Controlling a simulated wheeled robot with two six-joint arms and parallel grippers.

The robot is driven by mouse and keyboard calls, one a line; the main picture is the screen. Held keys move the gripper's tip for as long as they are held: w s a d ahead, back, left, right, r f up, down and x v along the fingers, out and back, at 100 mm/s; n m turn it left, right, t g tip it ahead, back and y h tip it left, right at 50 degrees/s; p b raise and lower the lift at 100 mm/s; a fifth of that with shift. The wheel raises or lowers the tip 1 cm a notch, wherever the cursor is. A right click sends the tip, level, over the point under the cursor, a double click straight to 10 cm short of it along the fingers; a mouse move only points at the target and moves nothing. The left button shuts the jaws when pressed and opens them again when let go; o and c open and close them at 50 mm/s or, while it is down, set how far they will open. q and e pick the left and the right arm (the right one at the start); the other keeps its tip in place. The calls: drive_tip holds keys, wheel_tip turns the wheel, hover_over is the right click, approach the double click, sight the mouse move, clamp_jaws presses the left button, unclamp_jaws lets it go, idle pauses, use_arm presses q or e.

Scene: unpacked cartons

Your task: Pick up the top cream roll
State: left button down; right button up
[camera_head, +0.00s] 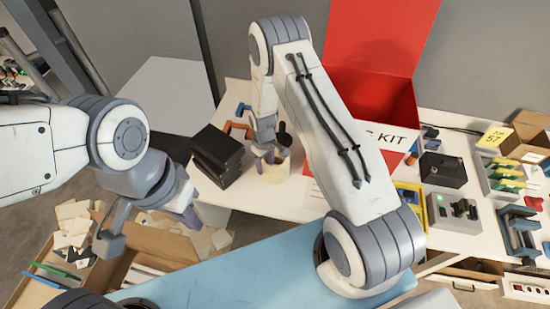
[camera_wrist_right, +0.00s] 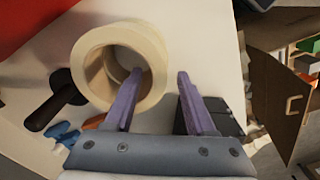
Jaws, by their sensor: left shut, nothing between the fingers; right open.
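The cream roll (camera_head: 274,174) stands on the white table under my right gripper, and it also shows as a thick ring in the right wrist view (camera_wrist_right: 82,68). My right gripper (camera_head: 270,154) is open. In the right wrist view (camera_wrist_right: 160,74) one purple finger overlaps the roll's hole and near wall, and the other is outside to the right, apart from the wall. I cannot tell whether another roll lies beneath. My left gripper (camera_head: 190,215) is shut and empty, over the open carton at the lower left.
Black boxes (camera_head: 216,154) are stacked left of the roll. A dark-handled tool (camera_wrist_right: 50,108) lies close to it. The red box (camera_head: 375,90) stands behind my right arm. The open carton (camera_head: 160,242) is below the table at left.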

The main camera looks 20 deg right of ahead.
drive_tip(key=shift+f, duration=0.65)
clamp_jaws()
